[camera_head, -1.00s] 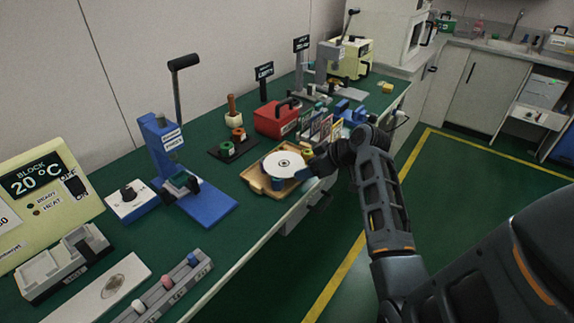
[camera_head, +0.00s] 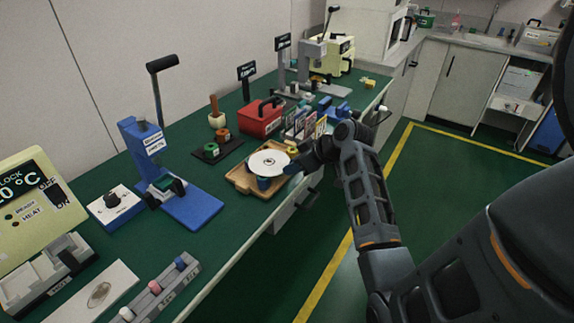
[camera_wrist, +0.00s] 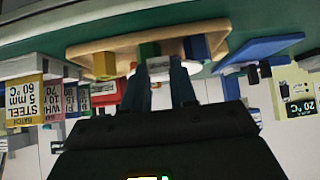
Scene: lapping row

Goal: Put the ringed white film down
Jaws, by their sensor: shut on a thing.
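The ringed white film (camera_head: 266,162) is a thin white disc with a dark ring at its middle. My gripper (camera_head: 293,166) is shut on its right edge and holds it about level over a wooden tray (camera_head: 240,181). The film hides much of the tray, and a blue piece (camera_head: 264,183) shows just under it. In the wrist view my gripper's two fingers (camera_wrist: 164,88) point at the tray (camera_wrist: 85,57), which appears upside down; the film is hard to make out there.
A blue press (camera_head: 190,207) stands left of the tray. A dark board (camera_head: 217,150) with green and orange spools, a red box (camera_head: 262,120) and a rack of cards (camera_head: 302,124) stand behind it. Green bench top is clear between press and tray.

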